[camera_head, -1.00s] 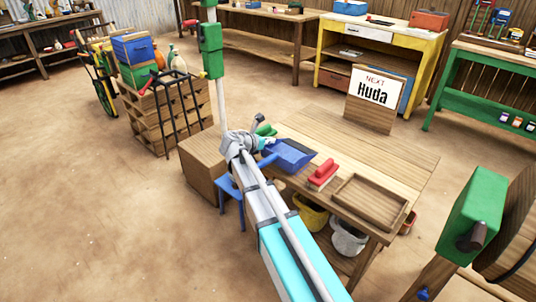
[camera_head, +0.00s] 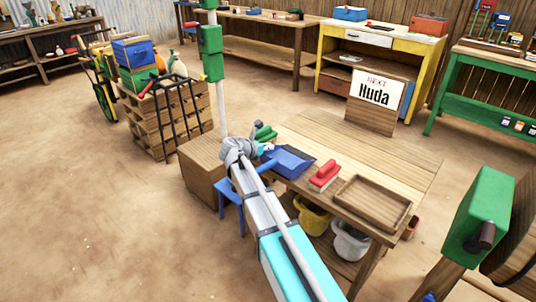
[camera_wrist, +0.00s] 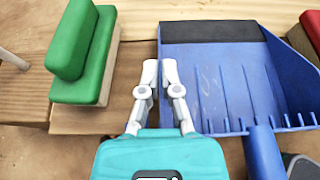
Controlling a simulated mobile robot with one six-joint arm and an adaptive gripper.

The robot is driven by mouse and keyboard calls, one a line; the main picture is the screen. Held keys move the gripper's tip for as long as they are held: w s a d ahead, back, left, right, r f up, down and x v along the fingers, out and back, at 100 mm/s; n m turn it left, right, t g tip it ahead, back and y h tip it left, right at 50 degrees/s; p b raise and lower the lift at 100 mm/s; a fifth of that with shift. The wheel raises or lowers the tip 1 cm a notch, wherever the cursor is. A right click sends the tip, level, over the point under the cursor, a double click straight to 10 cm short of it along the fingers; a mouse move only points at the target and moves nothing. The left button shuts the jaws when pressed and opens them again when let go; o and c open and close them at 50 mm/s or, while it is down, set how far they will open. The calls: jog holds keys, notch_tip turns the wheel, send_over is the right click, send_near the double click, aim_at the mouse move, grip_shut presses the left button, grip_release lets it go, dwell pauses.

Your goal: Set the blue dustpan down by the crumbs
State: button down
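The blue dustpan (camera_head: 291,162) is at the left end of the wooden table, its dark lip toward the tabletop. In the wrist view the dustpan (camera_wrist: 225,85) fills the right side, with its handle (camera_wrist: 262,155) pointing toward the camera. My gripper (camera_wrist: 160,68) has its fingers close together at the pan's left side wall and appears shut on that wall. In the head view my gripper (camera_head: 266,150) is mostly hidden behind my wrist. I cannot tell whether the pan touches the table. I cannot make out crumbs in any view.
A green brush (camera_wrist: 85,50) lies just left of my gripper. A red brush (camera_head: 325,176) and a wooden tray (camera_head: 372,203) are right of the pan. A blue stool (camera_head: 230,192) and a green-boxed post (camera_head: 212,55) stand nearby.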

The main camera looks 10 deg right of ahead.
jog(key=shift+f+b, duration=0.35)
jog(key=shift+f, duration=0.3)
jog(key=shift+f, duration=0.15)
jog(key=c, duration=0.8)
grip_release()
jog(key=shift+r, duration=0.25)
jog(key=shift+s+a+r+p, duration=0.15)
jog(key=shift+s+a+p, duration=0.1)
jog(key=shift+a+p, duration=0.1)
jog(key=p+v, duration=0.4)
jog(key=v, duration=0.7)
